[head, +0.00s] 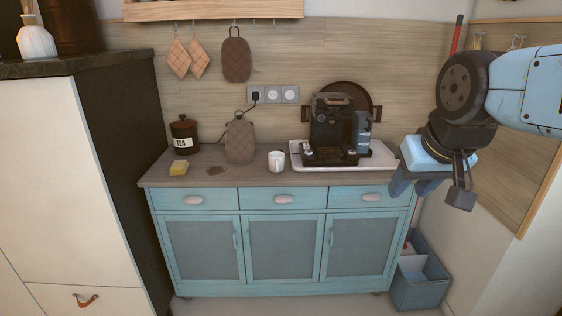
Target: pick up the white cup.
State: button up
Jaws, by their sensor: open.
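The white cup (276,161) stands upright on the wooden top of the blue cabinet, near its middle. My gripper (413,187) is at the right, at the end of my blue arm, in front of the cabinet's right end. Its fingers point down, are open and appear empty. It is well to the right of the cup, apart from it.
A dark coffee machine (333,133) stands on the white tray (379,157). The worktop (255,180) before the cup is clear. A blue bin (421,284) stands on the floor at right.

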aim_at(276, 159)
jog(key=i, duration=0.9)
jog(key=u, duration=0.05)
